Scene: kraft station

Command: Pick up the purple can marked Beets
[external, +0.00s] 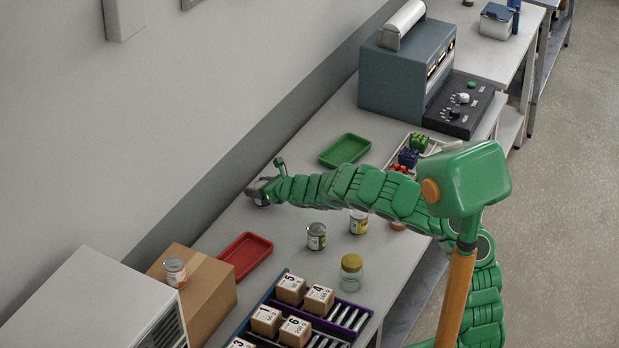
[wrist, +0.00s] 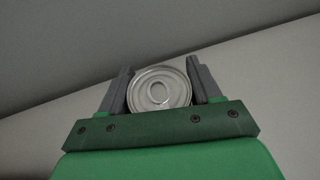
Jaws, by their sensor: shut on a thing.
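My gripper (external: 262,190) is at the far side of the bench, near the wall, at the end of my outstretched green arm. In the wrist view, a can (wrist: 160,88) shows its silver lid with a pull ring between the two grey fingers, and the gripper is shut on it. In the external view, only a small purple-dark part of this can (external: 262,202) shows below the fingers. Its label cannot be read, and whether it touches the bench is not clear.
A green tray (external: 345,150) lies right of my gripper and a red tray (external: 246,256) lies nearer. Cans with green (external: 316,236) and yellow (external: 358,222) labels and a jar (external: 351,272) stand nearby. Another can (external: 175,271) stands on a cardboard box (external: 208,290).

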